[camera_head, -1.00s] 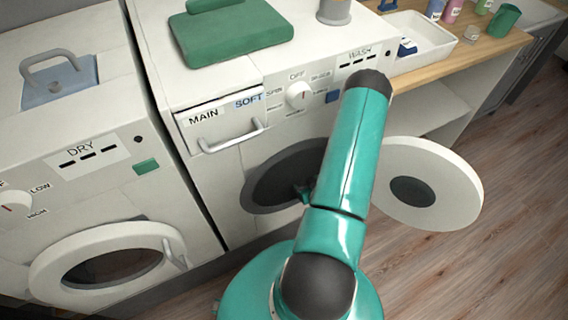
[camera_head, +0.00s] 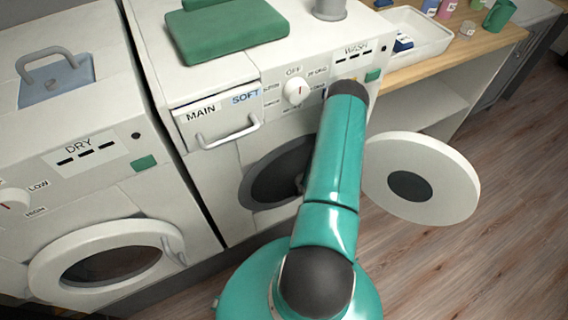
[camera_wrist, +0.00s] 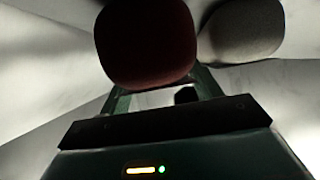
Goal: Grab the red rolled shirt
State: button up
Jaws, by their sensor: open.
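The red rolled shirt (camera_wrist: 146,42) shows in the wrist view as a dark red rounded bundle at the top middle. My gripper (camera_wrist: 165,95) is open, with its fingers reaching up towards the red bundle. The bundle covers the fingertips, so I cannot tell whether they touch it. In the head view my arm reaches to the open door hole of the washer (camera_head: 280,175). The gripper and the shirt are hidden there behind the arm and the rim.
A grey rounded bundle (camera_wrist: 242,30) lies right of the red one inside the pale drum (camera_wrist: 40,70). The washer's round door (camera_head: 452,190) stands open at the right. A dryer (camera_head: 75,200) with a closed door stands at the left.

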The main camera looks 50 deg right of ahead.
jog(key=shift+w+f, duration=0.1)
jog(key=shift+w, duration=0.05)
jog(key=shift+c, duration=0.2)
jog(key=c, duration=0.7)
